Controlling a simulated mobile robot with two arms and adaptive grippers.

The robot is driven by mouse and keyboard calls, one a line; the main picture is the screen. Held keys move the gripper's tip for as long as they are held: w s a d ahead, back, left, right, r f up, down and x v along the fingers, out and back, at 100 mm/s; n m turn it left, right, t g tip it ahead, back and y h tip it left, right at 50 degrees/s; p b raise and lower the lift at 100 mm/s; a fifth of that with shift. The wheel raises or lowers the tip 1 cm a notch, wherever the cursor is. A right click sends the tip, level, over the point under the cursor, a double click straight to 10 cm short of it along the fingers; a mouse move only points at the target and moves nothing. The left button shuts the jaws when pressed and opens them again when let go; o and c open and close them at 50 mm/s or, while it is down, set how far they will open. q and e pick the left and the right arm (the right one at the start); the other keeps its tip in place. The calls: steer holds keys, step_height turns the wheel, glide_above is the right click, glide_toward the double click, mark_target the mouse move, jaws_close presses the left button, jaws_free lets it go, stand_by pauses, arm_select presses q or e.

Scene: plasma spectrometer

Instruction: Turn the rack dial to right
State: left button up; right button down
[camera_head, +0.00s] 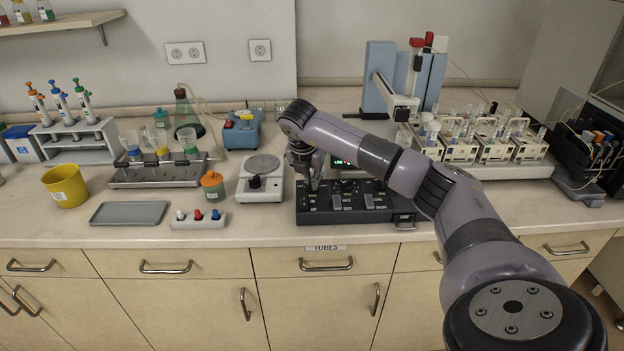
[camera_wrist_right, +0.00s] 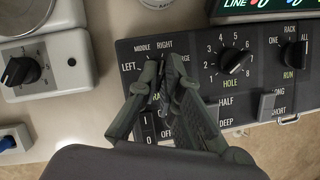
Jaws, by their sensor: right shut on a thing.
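The black control box (camera_head: 312,216) sits on the counter in the head view and fills much of the wrist view (camera_wrist_right: 198,48). My right gripper (camera_head: 312,183) is over the left part of the box. In the wrist view my right gripper (camera_wrist_right: 163,74) has its fingers shut around the rack dial (camera_wrist_right: 161,68), among the labels LEFT, MIDDLE and RIGHT. The fingers cover most of the dial and part of its label, so I cannot tell where its pointer stands. My left gripper is in neither view.
The numbered HOLE dial (camera_wrist_right: 235,61) is to the right of my fingers. A white hotplate (camera_head: 260,190) stands left of the box. A holder with coloured caps (camera_head: 198,220) and a grey tray (camera_head: 130,213) lie further left. Sample racks (camera_head: 460,150) stand at the right.

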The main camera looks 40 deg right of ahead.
steer(key=shift+m, duration=0.3)
steer(key=c, duration=1.8)
jaws_free()
steer(key=shift+f, duration=0.1)
steer(key=shift+o, duration=0.2)
steer(key=v, duration=1.2)
steer(key=shift+w, duration=0.1)
